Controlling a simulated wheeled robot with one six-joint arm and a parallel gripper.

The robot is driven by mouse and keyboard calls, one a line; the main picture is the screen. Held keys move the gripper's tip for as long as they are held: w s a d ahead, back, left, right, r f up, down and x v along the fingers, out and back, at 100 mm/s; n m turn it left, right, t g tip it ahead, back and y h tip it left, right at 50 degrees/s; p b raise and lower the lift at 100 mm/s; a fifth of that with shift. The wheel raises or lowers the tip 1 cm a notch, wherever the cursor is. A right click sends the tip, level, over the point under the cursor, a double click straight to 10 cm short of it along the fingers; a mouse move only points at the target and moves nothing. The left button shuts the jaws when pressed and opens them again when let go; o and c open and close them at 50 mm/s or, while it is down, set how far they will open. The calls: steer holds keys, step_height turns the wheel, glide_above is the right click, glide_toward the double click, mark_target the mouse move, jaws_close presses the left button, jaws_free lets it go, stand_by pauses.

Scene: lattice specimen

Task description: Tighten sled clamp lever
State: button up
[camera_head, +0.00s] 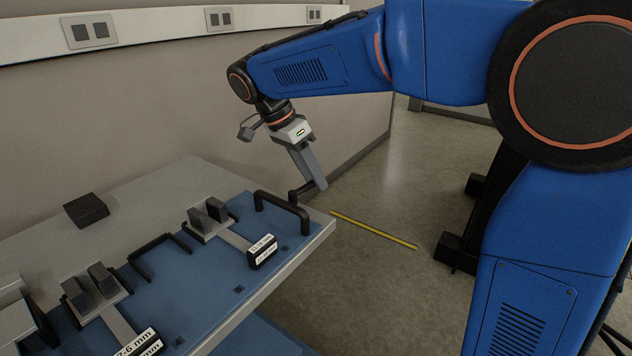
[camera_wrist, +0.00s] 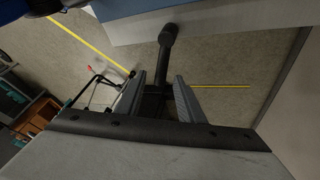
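My gripper (camera_head: 315,183) points down at the right end of the workbench, at the black lever (camera_head: 299,193) by the blue plate's edge. In the wrist view, the two grey fingers of my gripper (camera_wrist: 159,82) stand apart. The black lever (camera_wrist: 168,45), with a rounded end, shows ahead of and partly between them. A gap shows on the left of it; I cannot tell whether the right finger touches it. A second, similar sled (camera_head: 118,322) is at the lower left.
The blue plate (camera_head: 215,292) bears black bow handles, one (camera_head: 283,212) close to my gripper. A dark block (camera_head: 86,210) lies on the grey bench top (camera_head: 150,190). The wall stands behind the bench. Open floor with a yellow strip (camera_head: 375,230) lies to the right.

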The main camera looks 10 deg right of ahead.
steer(key=shift+x, duration=1.1)
steer(key=shift+c, duration=0.4)
